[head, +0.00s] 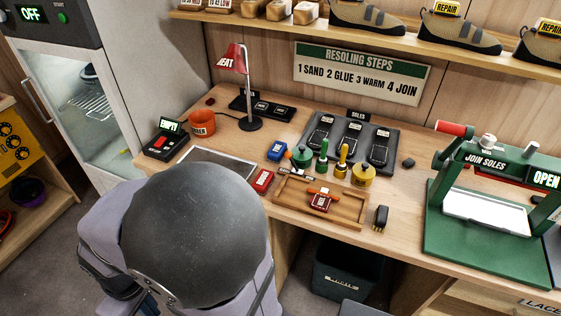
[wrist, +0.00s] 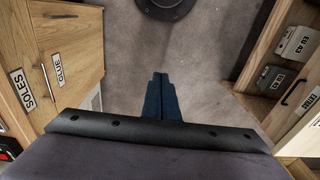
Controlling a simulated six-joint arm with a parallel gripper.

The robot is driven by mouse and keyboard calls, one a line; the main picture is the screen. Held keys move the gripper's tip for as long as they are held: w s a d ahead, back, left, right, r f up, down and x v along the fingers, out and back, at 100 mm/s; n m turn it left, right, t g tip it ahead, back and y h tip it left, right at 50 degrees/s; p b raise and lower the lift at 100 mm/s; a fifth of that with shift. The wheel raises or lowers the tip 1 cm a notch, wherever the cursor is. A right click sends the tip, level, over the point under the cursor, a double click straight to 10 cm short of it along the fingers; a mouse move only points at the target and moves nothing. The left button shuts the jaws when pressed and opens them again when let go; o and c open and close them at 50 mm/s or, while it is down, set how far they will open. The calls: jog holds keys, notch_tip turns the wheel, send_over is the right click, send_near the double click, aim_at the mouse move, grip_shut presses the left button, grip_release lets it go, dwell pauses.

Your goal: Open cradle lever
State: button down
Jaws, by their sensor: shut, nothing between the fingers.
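A green press (head: 476,262) marked JOIN SOLES stands at the right end of the bench in the head view, with a pale flat plate (head: 487,214) in it. A red-ended handle (head: 455,129) sticks out at its upper left. A sign on its right reads OPEN. No part is labelled as the cradle lever, and I cannot tell for sure which part it is. My gripper (wrist: 160,82) is shut and empty in the wrist view, above the grey floor and away from the press. It is hidden in the head view behind my arm.
A wooden tray (head: 351,216) holding a small red item, a black sole holder (head: 390,130) and several bottles fill the bench middle. A desk lamp (head: 235,60) and an orange cup (head: 202,122) stand left. A black bin (head: 346,272) is below.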

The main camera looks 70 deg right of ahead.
jog(key=w+d+f+n+t+h+b, duration=0.1)
jog(key=w+d+f+t+h+b, duration=0.15)
jog(key=w+d, duration=0.4)
jog(key=w+d+f+n+t+h+b, duration=0.1)
jog(key=w+d+f+t+b, duration=0.3)
jog(key=w, duration=0.3)
jog(key=s+d+h+b, duration=0.1)
jog(key=d+h+b, duration=0.35)
jog(key=d, duration=1.05)
jog(key=s+d+r+n+g+h+b, duration=0.1)
jog(key=s+d+r+g+h, duration=0.1)
jog(key=s+d+h, duration=0.3)
jog(key=s+d+r+g+h+b, duration=0.2)
jog(key=s+d+g+h, duration=0.3)
jog(key=s+d, duration=0.3)
jog(key=shift+s+d+r+n, duration=0.15)
jog(key=shift+s+r+n, duration=0.25)
jog(key=shift+s, duration=1.6)
